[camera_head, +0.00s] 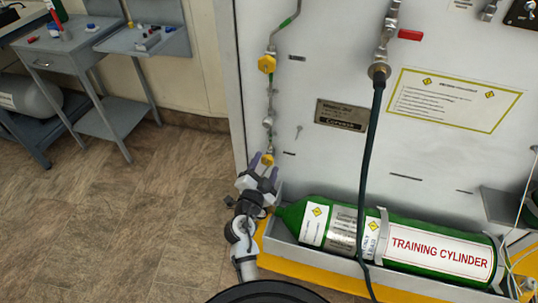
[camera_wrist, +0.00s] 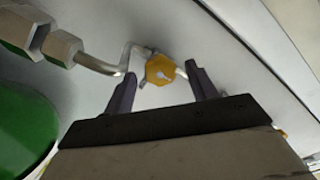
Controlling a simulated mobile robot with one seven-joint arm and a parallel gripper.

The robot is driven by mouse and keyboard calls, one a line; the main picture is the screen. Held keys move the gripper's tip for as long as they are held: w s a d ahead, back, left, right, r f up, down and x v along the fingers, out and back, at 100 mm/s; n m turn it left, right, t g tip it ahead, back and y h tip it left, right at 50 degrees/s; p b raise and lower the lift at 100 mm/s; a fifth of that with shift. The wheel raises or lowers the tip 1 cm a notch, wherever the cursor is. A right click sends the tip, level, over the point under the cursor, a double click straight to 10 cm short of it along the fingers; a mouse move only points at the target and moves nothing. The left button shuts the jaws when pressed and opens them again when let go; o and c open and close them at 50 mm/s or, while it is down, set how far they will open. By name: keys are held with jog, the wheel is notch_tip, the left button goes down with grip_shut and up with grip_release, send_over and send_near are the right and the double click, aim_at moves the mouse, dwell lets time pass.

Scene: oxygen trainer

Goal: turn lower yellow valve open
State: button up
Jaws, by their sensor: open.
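The lower yellow valve (camera_head: 267,159) is a small yellow knob on a thin metal pipe, low on the left side of the grey panel. In the wrist view the yellow knob (camera_wrist: 160,70) shows as a rounded, many-sided cap with a light centre. My gripper (camera_head: 262,166) is open, with its two purple fingers pointing at the valve. In the wrist view the fingers (camera_wrist: 163,88) stand to either side of the knob, just below it in the picture. I cannot tell whether they touch it. A second yellow valve (camera_head: 267,64) sits higher on the same pipe.
A green training cylinder (camera_head: 340,228) lies in a tray right of my gripper. A dark hose (camera_head: 370,150) hangs down the panel. A red-handled valve (camera_head: 410,35) is at upper right. Grey tables (camera_head: 85,40) stand at upper left. The floor (camera_head: 120,220) at left is clear.

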jog(key=shift+w+d, duration=0.1)
jog(key=shift+w, duration=0.3)
jog(key=shift+c, duration=0.4)
jog(key=c, duration=0.9)
jog(key=shift+n, duration=0.3)
jog(key=shift+f+n+b, duration=0.1)
jog(key=shift+n+b, duration=0.8)
jog(key=n+b, duration=0.1)
jog(key=n, duration=0.2)
jog(key=shift+n, duration=0.3)
jog(key=n+b, duration=0.1)
jog(key=n, duration=0.5)
jog(key=shift+r, duration=0.2)
jog(key=shift+n, duration=0.3)
